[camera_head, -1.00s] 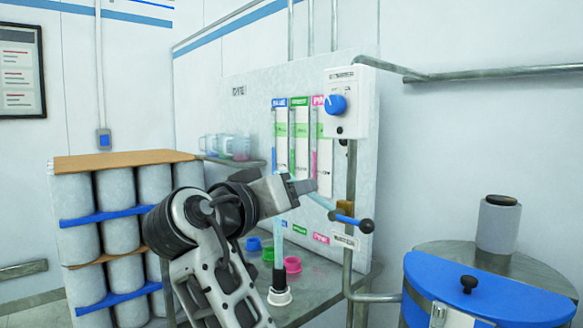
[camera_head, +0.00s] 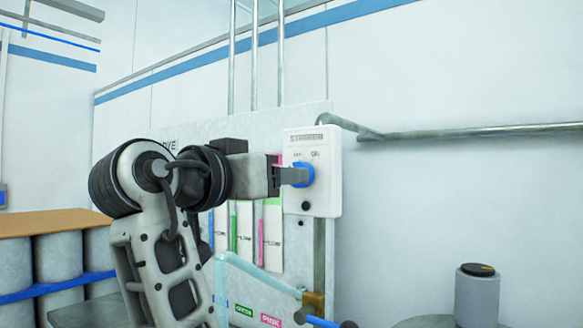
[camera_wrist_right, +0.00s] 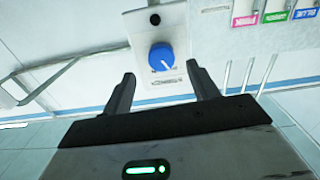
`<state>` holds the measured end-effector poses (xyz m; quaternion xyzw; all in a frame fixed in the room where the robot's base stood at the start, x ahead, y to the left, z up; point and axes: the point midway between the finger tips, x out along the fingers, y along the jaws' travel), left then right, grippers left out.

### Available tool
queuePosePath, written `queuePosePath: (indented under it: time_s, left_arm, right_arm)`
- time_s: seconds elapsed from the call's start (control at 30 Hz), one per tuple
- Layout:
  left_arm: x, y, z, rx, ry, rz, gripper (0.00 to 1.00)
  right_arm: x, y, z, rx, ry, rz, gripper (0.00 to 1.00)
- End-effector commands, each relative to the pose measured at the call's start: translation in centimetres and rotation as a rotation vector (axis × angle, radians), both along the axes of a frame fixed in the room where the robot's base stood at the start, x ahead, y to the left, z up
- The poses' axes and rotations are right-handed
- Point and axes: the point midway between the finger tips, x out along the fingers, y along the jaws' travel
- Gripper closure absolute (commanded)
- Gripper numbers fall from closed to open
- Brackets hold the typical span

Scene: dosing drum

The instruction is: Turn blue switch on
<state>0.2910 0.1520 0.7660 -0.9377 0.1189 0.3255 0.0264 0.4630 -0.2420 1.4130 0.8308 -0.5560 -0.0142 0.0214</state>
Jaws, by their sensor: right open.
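The blue switch (camera_head: 307,174) is a round knob on a white box (camera_head: 327,190) on the wall panel. Two small labels sit above it; the right one seems to read ON. My right gripper (camera_head: 294,175) is at the knob, its fingers partly covering it in the head view. In the right wrist view the knob (camera_wrist_right: 161,56) lies between the tips of the open gripper (camera_wrist_right: 160,75), with gaps on both sides. Its white mark there points to the lower right, the upper left of the upright box. My left gripper is not in view.
A black button (camera_head: 305,206) sits below the knob. A grey pipe (camera_head: 450,132) leaves the box to the right. Dye gauges (camera_head: 245,232) and a light-blue tube (camera_head: 255,272) are below my arm. A grey canister (camera_head: 477,295) stands lower right.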

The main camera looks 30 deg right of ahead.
Motion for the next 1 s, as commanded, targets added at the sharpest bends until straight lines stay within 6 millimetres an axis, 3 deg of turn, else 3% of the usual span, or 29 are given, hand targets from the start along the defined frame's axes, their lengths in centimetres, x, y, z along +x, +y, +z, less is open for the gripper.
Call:
queuePosePath:
  time_s: [0.1, 0.3, 0.67, 0.7, 0.87, 1.0]
  left_arm:
    - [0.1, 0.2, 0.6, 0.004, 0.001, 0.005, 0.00]
    - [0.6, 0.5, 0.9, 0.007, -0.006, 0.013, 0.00]
    - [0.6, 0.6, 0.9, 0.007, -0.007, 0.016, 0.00]
    - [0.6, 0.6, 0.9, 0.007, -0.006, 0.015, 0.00]
    - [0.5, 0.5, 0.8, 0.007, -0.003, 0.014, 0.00]
    - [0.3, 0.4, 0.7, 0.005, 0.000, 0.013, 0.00]
  right_arm:
    - [0.9, -2.1, 0.2, -0.001, 0.003, -0.002, 0.41]
    - [1.8, -4.2, 0.1, 0.000, 0.001, -0.001, 0.41]
    - [2.0, -4.8, -0.1, 0.001, 0.001, 0.001, 0.41]
    - [2.0, -4.8, 0.0, 0.001, 0.001, 0.001, 0.43]
    - [2.0, -4.8, 0.0, 0.001, 0.001, 0.001, 0.85]
    - [2.0, -4.8, 0.0, 0.001, 0.000, 0.001, 0.85]
